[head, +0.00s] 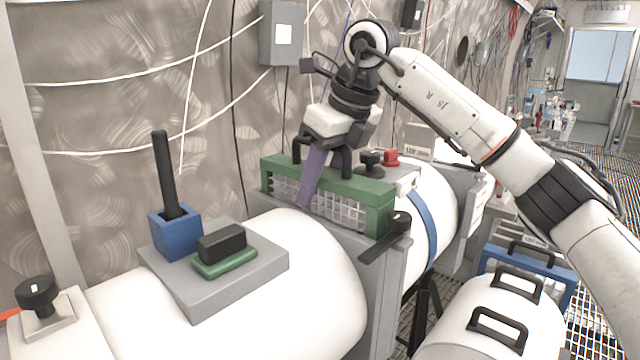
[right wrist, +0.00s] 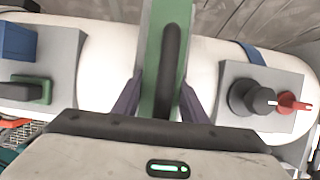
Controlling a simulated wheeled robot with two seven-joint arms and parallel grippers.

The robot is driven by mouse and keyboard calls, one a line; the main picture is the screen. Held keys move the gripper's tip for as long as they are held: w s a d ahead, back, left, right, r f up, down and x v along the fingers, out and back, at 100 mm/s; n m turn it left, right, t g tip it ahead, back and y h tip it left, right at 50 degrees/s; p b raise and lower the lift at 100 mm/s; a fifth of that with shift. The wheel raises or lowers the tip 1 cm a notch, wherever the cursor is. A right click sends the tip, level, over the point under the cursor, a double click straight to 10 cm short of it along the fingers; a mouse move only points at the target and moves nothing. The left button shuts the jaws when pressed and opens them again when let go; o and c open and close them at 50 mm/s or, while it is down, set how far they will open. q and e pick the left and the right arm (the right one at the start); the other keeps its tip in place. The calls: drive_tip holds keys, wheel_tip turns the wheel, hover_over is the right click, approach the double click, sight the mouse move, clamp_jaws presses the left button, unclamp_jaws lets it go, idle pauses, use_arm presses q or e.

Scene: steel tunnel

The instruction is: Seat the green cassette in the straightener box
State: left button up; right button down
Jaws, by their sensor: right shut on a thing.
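The green cassette (head: 378,219), a green frame around a pale grid with black handles on top, stands upright at the straightener box (head: 386,290), a grey housing between white tunnel sections. Its lower edge is hidden by the box's front wall, so I cannot tell how deep it sits. In the right wrist view the handle (right wrist: 169,60) runs between the purple fingers over the green top rail (right wrist: 150,75). My left gripper is not in view.
A black clamp lever (head: 388,238) sits at the box's near right corner. A grey plate (head: 270,265) at left carries a blue holder (head: 176,234) and a green-black block (head: 224,252). Black and red knobs (head: 390,157) stand behind the cassette. A blue-framed unit (head: 560,268) is low at right.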

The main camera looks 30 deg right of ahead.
drive_tip(key=shift+f, duration=0.3)
drive_tip(key=c, duration=1.1)
unclamp_jaws()
drive_tip(key=shift+f, duration=0.15)
drive_tip(key=shift+r, duration=0.3)
drive_tip(key=p+v, duration=0.1)
drive_tip(key=v, duration=1.1)
drive_tip(key=shift+r, duration=0.35)
